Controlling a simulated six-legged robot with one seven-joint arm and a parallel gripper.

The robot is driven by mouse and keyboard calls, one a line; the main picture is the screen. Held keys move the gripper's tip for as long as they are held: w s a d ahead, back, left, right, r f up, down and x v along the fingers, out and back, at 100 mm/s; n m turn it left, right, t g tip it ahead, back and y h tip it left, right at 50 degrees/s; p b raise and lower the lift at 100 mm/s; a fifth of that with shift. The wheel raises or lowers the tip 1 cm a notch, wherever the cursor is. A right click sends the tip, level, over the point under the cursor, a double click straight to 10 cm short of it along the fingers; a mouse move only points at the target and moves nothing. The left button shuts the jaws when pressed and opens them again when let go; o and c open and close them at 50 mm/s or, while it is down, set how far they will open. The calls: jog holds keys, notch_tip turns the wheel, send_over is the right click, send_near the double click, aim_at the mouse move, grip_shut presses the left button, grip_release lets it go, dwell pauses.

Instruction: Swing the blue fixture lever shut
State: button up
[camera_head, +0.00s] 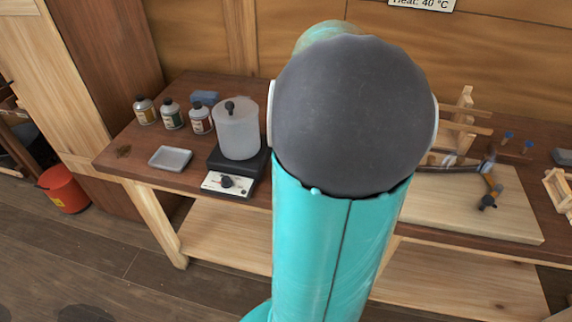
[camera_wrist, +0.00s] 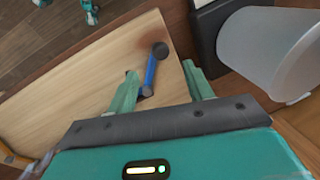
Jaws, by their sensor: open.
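The knob is a little beyond the fingertips. I cannot tell whether a finger touches the lever. In the head view my arm hides the gripper and the blue lever; the board's right part (camera_head: 450,218) shows there.
A translucent vessel (camera_head: 238,133) stands on a black hotplate (camera_head: 226,183) left of my arm; the vessel (camera_wrist: 268,45) is close right of the gripper in the wrist view. Bottles (camera_head: 172,116) and a tray (camera_head: 170,158) are farther left.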

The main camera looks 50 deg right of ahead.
jog(key=f, duration=0.3)
jog(key=w+f, duration=0.1)
jog(key=f, duration=0.3)
jog(key=w+f, duration=0.1)
jog(key=f, duration=0.2)
jog(key=shift+a+f, duration=0.25)
jog(key=shift+f, duration=0.05)
grip_shut()
